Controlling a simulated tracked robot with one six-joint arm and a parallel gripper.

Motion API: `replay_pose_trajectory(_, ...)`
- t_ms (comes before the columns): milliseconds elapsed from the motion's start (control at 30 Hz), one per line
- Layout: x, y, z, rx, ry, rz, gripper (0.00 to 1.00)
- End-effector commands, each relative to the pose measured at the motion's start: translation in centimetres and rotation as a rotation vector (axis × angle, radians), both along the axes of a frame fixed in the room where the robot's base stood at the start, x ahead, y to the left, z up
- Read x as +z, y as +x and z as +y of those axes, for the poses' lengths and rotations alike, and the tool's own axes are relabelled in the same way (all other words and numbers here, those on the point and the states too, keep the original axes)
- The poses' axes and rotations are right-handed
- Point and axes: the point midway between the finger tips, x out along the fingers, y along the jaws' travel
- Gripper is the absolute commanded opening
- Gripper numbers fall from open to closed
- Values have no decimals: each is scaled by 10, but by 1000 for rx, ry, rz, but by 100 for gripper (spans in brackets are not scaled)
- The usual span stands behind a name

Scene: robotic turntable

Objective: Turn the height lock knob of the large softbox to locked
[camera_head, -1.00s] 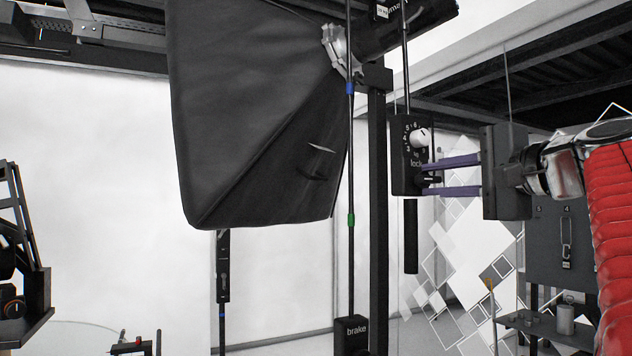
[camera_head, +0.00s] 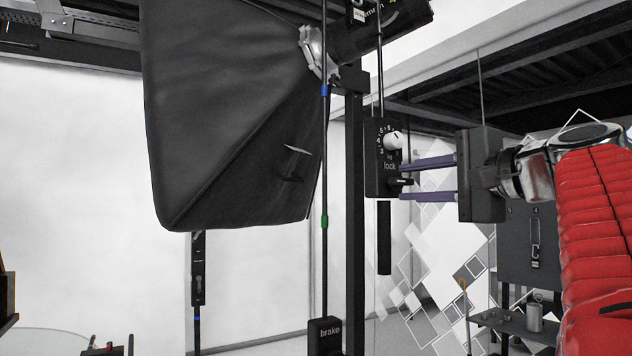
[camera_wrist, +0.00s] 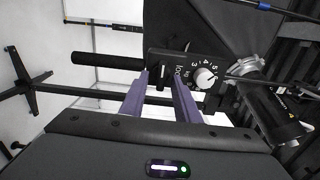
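The large black softbox (camera_head: 235,120) hangs at the upper left in the head view. To its right, a black lock box (camera_head: 376,160) carries a white numbered dial (camera_head: 393,140) and, under the word "lock", a small black lock knob (camera_head: 403,182). The knob also shows in the wrist view (camera_wrist: 162,74), as a narrow black bar beside the word "lock". My gripper (camera_head: 404,180) is open, its two purple fingers coming from the right. In the wrist view its fingertips (camera_wrist: 160,80) lie one on each side of the knob, with gaps visible. Whether the tips touch the box is unclear.
A dark upright post (camera_head: 354,220) stands left of the lock box. A thin rod runs down to a box marked "brake" (camera_head: 325,336). A black bar (camera_head: 384,238) hangs below the lock box. A small table (camera_head: 510,325) with a can stands at lower right.

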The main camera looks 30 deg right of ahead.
Motion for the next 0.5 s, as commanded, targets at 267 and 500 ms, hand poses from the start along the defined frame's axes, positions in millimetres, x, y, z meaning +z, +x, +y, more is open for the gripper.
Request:
replay_pose_trajectory(267,0,-28,-2,-5,-1,-1,29)
replay_pose_trajectory(500,0,-52,-2,-4,0,0,29)
